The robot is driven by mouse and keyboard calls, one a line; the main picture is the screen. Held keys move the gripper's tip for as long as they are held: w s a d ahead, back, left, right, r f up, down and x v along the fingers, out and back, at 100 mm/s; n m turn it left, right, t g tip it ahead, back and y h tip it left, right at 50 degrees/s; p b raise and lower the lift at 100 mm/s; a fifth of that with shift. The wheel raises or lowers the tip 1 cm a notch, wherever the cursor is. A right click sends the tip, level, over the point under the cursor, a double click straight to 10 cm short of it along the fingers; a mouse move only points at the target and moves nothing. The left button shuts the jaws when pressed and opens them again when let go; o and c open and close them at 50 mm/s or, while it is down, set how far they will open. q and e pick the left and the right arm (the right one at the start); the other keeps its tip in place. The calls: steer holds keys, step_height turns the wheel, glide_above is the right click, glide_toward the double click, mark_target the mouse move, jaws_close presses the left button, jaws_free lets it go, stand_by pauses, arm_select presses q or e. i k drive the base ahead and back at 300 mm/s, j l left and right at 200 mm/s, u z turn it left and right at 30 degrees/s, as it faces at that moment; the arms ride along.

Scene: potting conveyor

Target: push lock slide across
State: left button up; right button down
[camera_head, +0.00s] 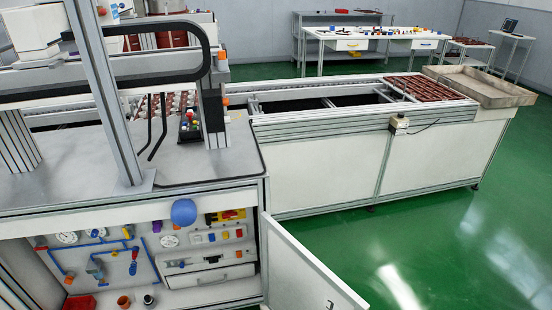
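The potting machine's lower cabinet stands open, and its panel (150,240) shows at the lower left. A yellow piece with a red part (230,214) is at the panel's upper right; it may be the lock slide, but it is too small to tell, and so is its position. Neither of my grippers is in view.
The open white cabinet door (302,270) juts out to the right. Gauges (67,238) and blue pipes (95,245) fill the panel's left. A conveyor (360,150) runs behind; the green floor at right is clear.

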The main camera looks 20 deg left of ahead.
mark_target(208, 216)
steer(key=u, duration=1)
steer(key=l, duration=0.1)
